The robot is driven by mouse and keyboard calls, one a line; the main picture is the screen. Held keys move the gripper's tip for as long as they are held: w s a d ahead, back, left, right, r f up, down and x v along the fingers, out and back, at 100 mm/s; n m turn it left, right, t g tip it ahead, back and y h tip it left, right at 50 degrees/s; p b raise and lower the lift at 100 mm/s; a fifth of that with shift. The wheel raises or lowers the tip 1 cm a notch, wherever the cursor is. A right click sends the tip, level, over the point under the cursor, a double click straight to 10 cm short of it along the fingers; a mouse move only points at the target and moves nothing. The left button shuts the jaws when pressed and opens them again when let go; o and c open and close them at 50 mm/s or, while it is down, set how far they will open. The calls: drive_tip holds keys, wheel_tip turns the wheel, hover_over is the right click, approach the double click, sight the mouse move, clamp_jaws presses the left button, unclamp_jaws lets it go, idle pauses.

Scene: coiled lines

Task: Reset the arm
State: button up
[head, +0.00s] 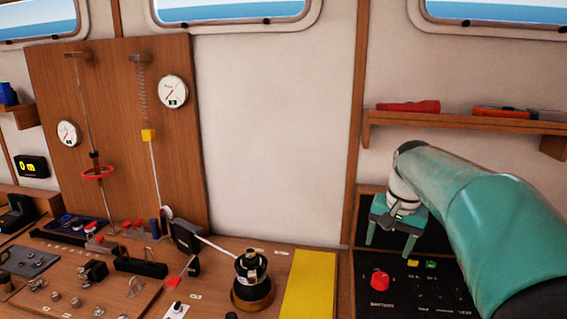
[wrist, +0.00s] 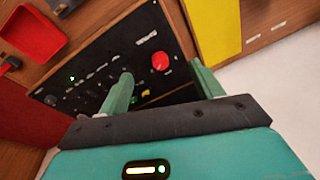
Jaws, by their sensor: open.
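My gripper (head: 390,243) hangs at the right of the head view, with its two green fingers pointing down and apart. It is open, with nothing between the fingers. It is above and in front of a black control panel (head: 391,290) with a red knob (head: 379,279) and a yellow and a green button. In the wrist view, my gripper (wrist: 161,72) also shows its fingers spread, with the black panel (wrist: 100,75) and the red knob (wrist: 160,62) beyond them. My teal arm hides part of the panel and wall on the right.
A yellow pad (head: 309,285) lies left of the panel, beside a black winch-like drum (head: 251,280). A shelf (head: 465,122) with a red torch (head: 408,106) is above my gripper. A wooden board (head: 110,130) with gauges and lines stands at left. A red tray (wrist: 32,35) shows in the wrist view.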

drive_tip(key=s+a+f+n+t, duration=0.1)
drive_tip(key=s+a, duration=0.3)
drive_tip(key=s, duration=0.8)
drive_tip(key=s+a+f+n+t, duration=0.2)
drive_tip(key=s+a+f+n, duration=0.2)
drive_tip(key=s, duration=0.8)
drive_tip(key=shift+s+a+f+n+t, duration=0.2)
drive_tip(key=shift+s+n+t, duration=0.1)
drive_tip(key=shift+s, duration=0.05)
idle(1.8)
